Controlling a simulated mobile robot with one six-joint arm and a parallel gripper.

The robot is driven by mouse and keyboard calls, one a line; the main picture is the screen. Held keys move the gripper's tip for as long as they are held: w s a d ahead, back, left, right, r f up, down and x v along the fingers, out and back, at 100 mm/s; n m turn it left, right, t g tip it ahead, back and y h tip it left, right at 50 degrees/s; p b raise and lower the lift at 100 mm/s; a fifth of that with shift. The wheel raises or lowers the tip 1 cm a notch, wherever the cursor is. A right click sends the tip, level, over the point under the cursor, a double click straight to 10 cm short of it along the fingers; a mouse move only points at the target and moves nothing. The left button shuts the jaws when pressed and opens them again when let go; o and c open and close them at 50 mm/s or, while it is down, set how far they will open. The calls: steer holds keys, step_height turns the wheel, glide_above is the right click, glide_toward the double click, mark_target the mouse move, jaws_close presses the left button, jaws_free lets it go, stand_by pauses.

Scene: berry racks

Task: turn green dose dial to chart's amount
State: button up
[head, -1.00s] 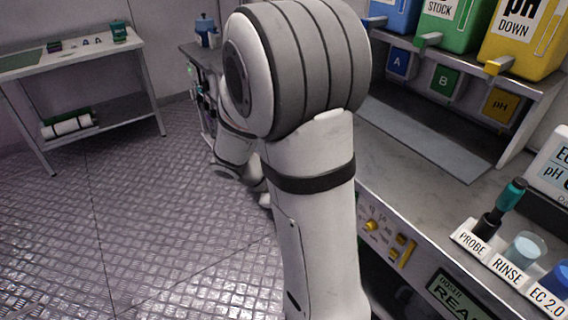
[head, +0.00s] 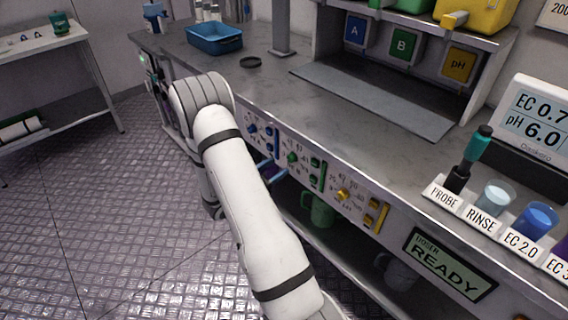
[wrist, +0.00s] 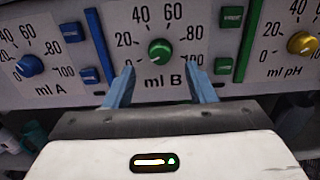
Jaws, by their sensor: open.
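The green dose dial (wrist: 160,51) sits on the "ml B" scale panel in the wrist view, with marks such as 20, 40 and 60 around it. It also shows in the head view (head: 292,157) on the bench front. Its exact pointer reading is too small to tell. My gripper (wrist: 159,76) is open and empty, its two blue fingers spread in front of the panel, just below and to either side of the dial, apparently not touching it. No dose chart is readable; only a cut-off white sheet (head: 558,12) shows at the upper right.
The blue dial (wrist: 28,66) on "ml A" is to the left and the yellow dial (wrist: 300,43) on "ml pH" to the right. A READY display (head: 448,265) and labelled cups (head: 497,194) are further right. Floor at left is clear.

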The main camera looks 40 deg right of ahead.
mark_target(289, 160)
steer(key=shift+w+d, duration=0.2)
steer(key=shift+d, duration=2.15)
steer(key=shift+a, duration=0.1)
steer(key=c, duration=1)
steer(key=shift+o, duration=0.2)
